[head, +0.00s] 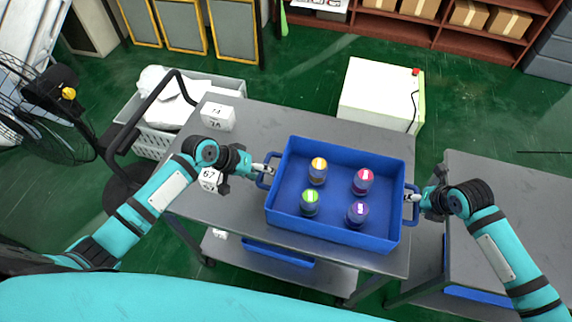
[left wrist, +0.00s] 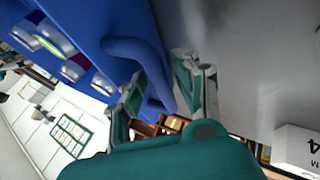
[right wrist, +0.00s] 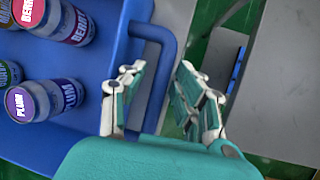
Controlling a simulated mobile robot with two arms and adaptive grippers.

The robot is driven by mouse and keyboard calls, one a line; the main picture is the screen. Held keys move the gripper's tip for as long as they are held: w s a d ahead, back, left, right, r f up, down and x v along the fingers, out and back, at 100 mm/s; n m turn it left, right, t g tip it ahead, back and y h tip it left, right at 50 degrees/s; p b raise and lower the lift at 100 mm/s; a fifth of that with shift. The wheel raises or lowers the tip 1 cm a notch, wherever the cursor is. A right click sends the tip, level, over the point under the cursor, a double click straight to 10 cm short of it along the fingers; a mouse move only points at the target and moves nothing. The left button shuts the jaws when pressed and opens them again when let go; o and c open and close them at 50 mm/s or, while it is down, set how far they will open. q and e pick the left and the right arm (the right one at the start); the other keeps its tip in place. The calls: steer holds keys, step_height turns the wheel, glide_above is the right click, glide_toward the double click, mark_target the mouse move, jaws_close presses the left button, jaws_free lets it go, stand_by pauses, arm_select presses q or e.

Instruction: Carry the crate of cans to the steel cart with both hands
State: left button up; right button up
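The blue crate (head: 330,233) sits on a grey steel-topped cart in front of me. Several cans stand upright in it: a yellow-topped can (head: 318,171), a red one (head: 363,181), a green one (head: 310,202) and a purple one (head: 357,214). My left gripper (head: 267,171) is at the crate's left handle. In the left wrist view the handle (left wrist: 148,62) lies between its spread fingers. My right gripper (head: 412,196) is at the right handle. In the right wrist view that handle (right wrist: 165,72) runs between its spread fingers, with a gap visible beside it.
The cart under the crate (head: 255,118) carries white numbered blocks (head: 217,116) at its left. A second steel-topped cart (head: 490,190) stands to the right, its visible top bare, across a narrow gap. A white box (head: 380,95) stands behind. A grey bin (head: 155,140) is at the left.

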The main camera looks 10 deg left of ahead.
steer(key=shift+r, duration=0.2)
arm_select(q)
steer(key=v, duration=1.2)
arm_select(e)
steer(key=v, duration=1.1)
steer(key=shift+s+r, duration=0.25)
steer(key=shift+r, duration=0.05)
arm_select(q)
steer(key=shift+s+f, duration=0.1)
arm_select(e)
steer(key=shift+a, duration=0.1)
